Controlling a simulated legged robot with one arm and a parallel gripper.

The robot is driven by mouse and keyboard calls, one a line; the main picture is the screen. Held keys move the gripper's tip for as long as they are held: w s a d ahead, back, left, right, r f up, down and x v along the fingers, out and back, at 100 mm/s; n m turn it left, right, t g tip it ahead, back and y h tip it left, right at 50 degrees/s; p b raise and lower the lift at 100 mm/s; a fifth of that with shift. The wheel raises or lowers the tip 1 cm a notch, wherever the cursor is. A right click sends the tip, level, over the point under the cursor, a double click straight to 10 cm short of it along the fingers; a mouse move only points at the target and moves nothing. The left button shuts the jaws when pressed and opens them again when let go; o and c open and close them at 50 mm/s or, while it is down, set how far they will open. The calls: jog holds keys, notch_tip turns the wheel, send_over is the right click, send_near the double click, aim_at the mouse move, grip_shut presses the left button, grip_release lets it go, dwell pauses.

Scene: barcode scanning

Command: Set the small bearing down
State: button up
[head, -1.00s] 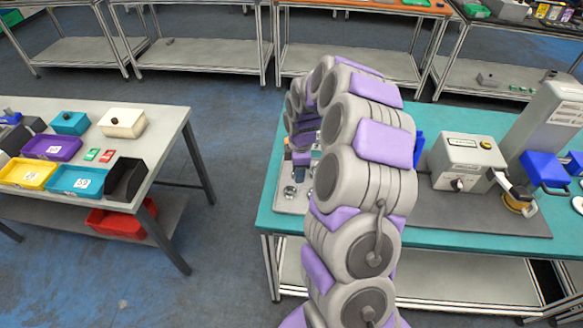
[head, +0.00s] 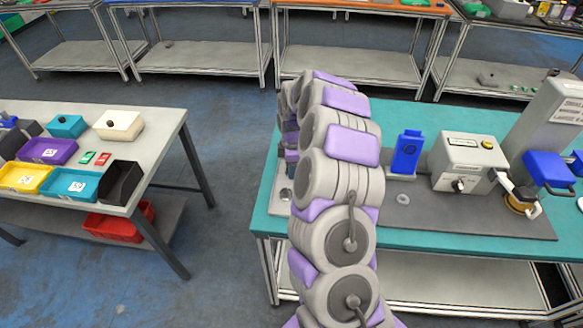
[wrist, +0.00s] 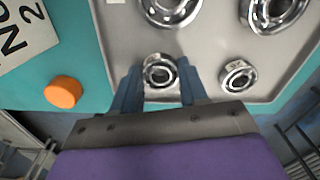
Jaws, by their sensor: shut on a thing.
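My gripper (wrist: 159,82) points down in the wrist view, its two fingers on either side of a small shiny bearing (wrist: 160,71). It is shut on this bearing at the near edge of a grey tray (wrist: 212,45). Whether the bearing touches the tray floor cannot be told. Another small bearing (wrist: 238,77) lies in the tray to the right. Two larger bearings (wrist: 172,8) (wrist: 275,13) lie farther in, cut by the frame edge. In the head view my arm hides most of the tray and the held bearing.
An orange round knob (wrist: 63,92) and a white card (wrist: 22,30) are left of the tray. On the teal bench (head: 300,240), a blue holder (head: 407,153), a pale ring (head: 403,199) and a grey device (head: 464,160) stand right of my arm. A table with bins is left.

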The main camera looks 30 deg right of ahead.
jog(key=o, duration=0.7)
jog(key=shift+a, duration=0.1)
jog(key=o, duration=0.5)
jog(key=shift+a, duration=0.45)
jog(key=shift+c, duration=0.2)
jog(key=shift+d, duration=0.2)
jog(key=shift+d+r, duration=0.25)
jog(key=shift+r, duration=0.15)
notch_tip(320, 180, up, 12)
jog(key=f+p, duration=0.1)
jog(key=p, duration=0.2)
jog(key=s+a+r+m, duration=0.2)
jog(key=s+a+r, duration=0.6)
jog(key=s+a, duration=0.15)
jog(key=s+a+m, duration=0.2)
jog(key=s+m, duration=0.2)
jog(key=s, duration=0.6)
jog(key=s+a+r+m+g, duration=0.1)
jog(key=s+a+m, duration=0.2)
jog(key=s, duration=0.7)
jog(key=s+a+r+m, duration=0.1)
jog(key=s+m, duration=0.3)
jog(key=s, duration=0.7)
jog(key=shift+a+r+m+g, duration=0.2)
jog(key=shift+a+m+g, duration=0.15)
jog(key=shift+a, duration=0.45)
